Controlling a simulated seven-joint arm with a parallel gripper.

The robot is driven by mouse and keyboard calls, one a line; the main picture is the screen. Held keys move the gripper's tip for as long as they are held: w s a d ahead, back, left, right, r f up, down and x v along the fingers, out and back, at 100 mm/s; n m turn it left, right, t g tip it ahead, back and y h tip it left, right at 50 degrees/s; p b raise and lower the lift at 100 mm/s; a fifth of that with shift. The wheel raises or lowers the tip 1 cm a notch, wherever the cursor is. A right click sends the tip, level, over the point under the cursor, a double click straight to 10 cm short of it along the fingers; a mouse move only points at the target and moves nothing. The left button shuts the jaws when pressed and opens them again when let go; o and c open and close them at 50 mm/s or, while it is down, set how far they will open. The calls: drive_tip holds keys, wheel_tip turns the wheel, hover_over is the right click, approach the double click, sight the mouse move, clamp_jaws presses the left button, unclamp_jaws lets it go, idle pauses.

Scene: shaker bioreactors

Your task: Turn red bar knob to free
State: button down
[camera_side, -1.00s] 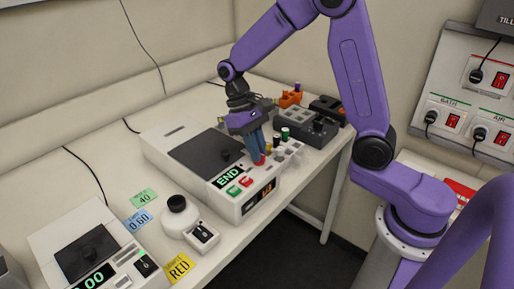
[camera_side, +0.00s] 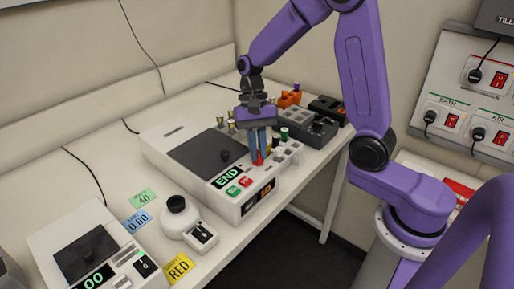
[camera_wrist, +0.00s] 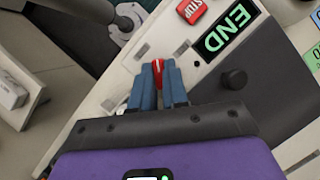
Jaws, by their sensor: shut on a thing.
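The red bar knob (camera_wrist: 158,71) sits on the front panel of the white shaker unit (camera_side: 162,137). In the side view the knob (camera_side: 258,158) shows as a small red piece at my fingertips. My gripper (camera_side: 258,153) points down at the panel, its blue fingers shut on the knob. In the wrist view my gripper (camera_wrist: 160,75) has one finger on each side of the knob, and a pale line runs along the knob's top. The panel markings around the knob are hidden or too small to read.
An END display (camera_side: 227,177) and red and green buttons (camera_side: 240,185) lie left of the knob. Several capped vials and racks (camera_side: 318,130) stand behind and right. A round white device (camera_side: 177,218) and a second unit (camera_side: 85,250) stand front left.

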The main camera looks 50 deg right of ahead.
drive_tip(key=m+t, duration=0.1)
drive_tip(key=m, duration=0.1)
drive_tip(key=m+y, duration=0.1)
drive_tip(key=m, duration=0.2)
drive_tip(key=shift+s+d+m+t, duration=0.1)
drive_tip(key=shift+m+t, duration=0.2)
drive_tip(key=shift+t, duration=0.1)
drive_tip(key=m+t, duration=0.1)
drive_tip(key=m, duration=0.3)
drive_tip(key=shift+s+m+t+y, duration=0.1)
drive_tip(key=shift+m+t+y, duration=0.3)
drive_tip(key=c, duration=1.1)
unclamp_jaws()
drive_tip(key=shift+c, duration=0.2)
drive_tip(key=v, duration=1.7)
drive_tip(key=shift+r, duration=0.3)
drive_tip(key=shift+s+f, duration=0.1)
drive_tip(key=shift+s, duration=0.05)
